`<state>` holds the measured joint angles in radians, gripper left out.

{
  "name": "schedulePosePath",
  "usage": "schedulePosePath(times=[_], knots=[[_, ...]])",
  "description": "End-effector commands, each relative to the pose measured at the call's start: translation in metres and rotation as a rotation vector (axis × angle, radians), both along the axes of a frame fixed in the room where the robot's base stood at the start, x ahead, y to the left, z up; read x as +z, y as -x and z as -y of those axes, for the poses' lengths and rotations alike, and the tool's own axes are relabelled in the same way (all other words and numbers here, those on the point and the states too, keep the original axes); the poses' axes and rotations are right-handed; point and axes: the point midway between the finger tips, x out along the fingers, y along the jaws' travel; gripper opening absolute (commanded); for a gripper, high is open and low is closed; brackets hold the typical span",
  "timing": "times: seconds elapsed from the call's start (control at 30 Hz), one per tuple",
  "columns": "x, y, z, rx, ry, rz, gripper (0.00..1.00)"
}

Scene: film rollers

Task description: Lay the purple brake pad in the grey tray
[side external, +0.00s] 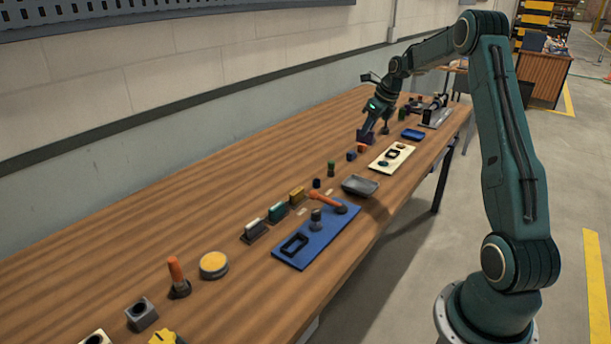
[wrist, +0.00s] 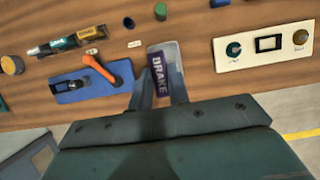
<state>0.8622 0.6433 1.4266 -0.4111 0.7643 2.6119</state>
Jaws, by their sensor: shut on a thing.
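The purple brake pad (wrist: 158,73), lettered "BRAKE", is between the fingers of my gripper (wrist: 159,90) in the wrist view. In the side view my gripper (side external: 370,127) is shut on the pad (side external: 366,137), holding it above the table, farther along from the camera than the grey tray. The grey tray (side external: 359,185) lies on the table between the blue panel and the cream panel. In the wrist view the tray (wrist: 174,48) shows behind the pad, which covers part of it. The pad's exact height is hard to tell.
A blue panel (side external: 290,263) with an orange lever (side external: 328,200) stands left of the tray. A cream panel (side external: 379,164) with a black frame is to its right. A green cylinder (side external: 331,168) and small blocks stand behind. A blue tray (side external: 412,134) lies farther off.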

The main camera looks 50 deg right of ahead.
Motion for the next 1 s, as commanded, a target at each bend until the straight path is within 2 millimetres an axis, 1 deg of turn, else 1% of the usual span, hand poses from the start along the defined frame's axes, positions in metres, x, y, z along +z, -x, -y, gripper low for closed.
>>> schedulePosePath(times=[0.03,0.1,0.4,0.53,0.6,0.7,1.0], knots=[[-0.011,0.0,-0.001,0.001,-0.003,-0.002,0.0],[-0.024,0.001,-0.001,0.0,-0.002,-0.003,0.0],[-0.081,0.0,-0.001,0.002,-0.001,-0.002,0.0],[-0.103,0.0,-0.001,0.003,-0.001,-0.003,0.0],[-0.11,0.0,0.0,0.002,0.001,-0.002,0.0],[-0.117,0.0,0.0,0.002,0.001,-0.001,0.0],[-0.123,0.0,0.0,0.002,0.001,-0.001,0.0]])
